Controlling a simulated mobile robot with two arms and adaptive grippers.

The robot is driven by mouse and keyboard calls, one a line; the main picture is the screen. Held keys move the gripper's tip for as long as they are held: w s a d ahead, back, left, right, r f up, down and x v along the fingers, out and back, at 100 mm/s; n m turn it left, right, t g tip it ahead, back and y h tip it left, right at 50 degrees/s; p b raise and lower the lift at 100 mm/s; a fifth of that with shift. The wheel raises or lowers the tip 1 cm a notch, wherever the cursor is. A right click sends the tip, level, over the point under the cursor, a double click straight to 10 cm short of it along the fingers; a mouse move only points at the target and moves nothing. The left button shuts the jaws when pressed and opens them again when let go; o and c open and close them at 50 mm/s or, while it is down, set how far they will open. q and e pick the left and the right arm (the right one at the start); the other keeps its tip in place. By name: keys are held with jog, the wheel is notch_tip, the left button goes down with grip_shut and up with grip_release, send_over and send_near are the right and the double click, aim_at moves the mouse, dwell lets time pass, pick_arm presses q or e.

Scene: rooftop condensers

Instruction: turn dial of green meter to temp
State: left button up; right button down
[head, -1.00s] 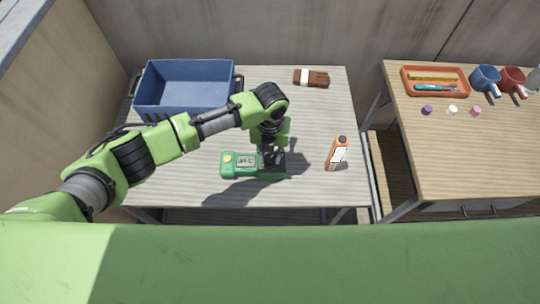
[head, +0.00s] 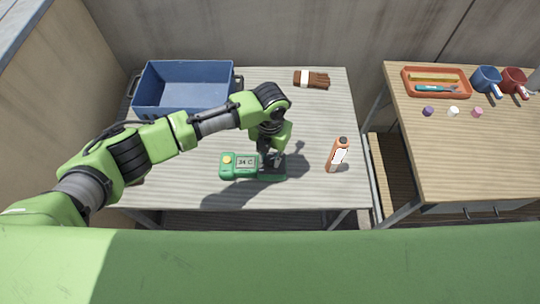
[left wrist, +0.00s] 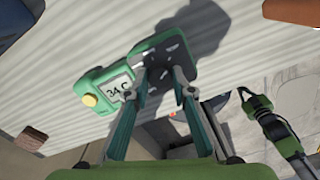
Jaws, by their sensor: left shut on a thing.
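The green meter (head: 228,172) lies on the grey table, with a yellow button on its left end and a display reading 34 C. It also shows in the left wrist view (left wrist: 91,83), where white marks surround the dial on its dark face (left wrist: 172,50). My left gripper (head: 268,163) points down at this face. In the left wrist view, its fingertips (left wrist: 164,76) are shut on the dial, which they mostly hide. The marks are too small to read. A green and black part of my other arm (left wrist: 268,118) shows at right; its jaw state is unclear.
A wooden table (head: 470,155) on the right bears an orange tray (head: 436,95) and mugs (head: 486,79).

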aim_at(270, 159)
pick_arm(q)
jog(key=o, duration=1.1)
notch_tip(270, 159, up, 12)
